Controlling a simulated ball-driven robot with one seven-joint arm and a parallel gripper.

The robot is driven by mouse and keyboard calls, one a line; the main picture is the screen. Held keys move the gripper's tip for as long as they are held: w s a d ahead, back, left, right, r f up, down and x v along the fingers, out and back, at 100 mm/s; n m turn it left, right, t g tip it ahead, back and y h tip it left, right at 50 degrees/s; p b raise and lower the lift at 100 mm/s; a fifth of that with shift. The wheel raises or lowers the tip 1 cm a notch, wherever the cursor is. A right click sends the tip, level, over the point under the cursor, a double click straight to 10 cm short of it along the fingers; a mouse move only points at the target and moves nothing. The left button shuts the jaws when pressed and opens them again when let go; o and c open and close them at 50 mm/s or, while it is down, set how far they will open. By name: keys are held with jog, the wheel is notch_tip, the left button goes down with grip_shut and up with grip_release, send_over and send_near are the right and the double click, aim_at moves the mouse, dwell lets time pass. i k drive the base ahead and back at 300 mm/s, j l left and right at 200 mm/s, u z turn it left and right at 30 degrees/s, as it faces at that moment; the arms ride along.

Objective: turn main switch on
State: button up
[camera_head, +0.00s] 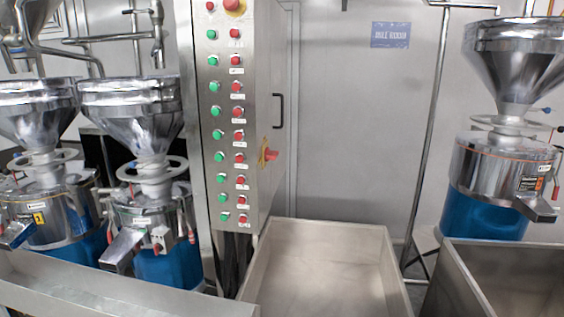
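A tall steel control cabinet (232,120) stands left of the middle. Its side face carries a red rotary switch handle (271,155) on a yellow plate, which looks like the main switch. I cannot tell its exact position from here. The cabinet's front has a column of green buttons (216,111) and a column of red buttons (238,111). My gripper is not in view.
Steel grinders with funnels stand at left (140,115) and right (503,160). An open steel bin (390,262) sits below the switch, and another bin (452,275) is at lower right. A thin pipe (428,130) stands right of the middle.

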aim_at(269, 154)
jog(key=l, duration=0.25)
jog(key=k+l+u, duration=0.15)
jog(key=i+j+z, duration=0.15)
jog(key=i+z, duration=0.2)
jog(key=i, duration=0.3)
jog(key=i+j+z, duration=0.3)
jog(key=i, duration=0.3)
jog(key=i+j+z, duration=0.35)
jog(key=i+j, duration=0.15)
jog(key=i, duration=0.1)
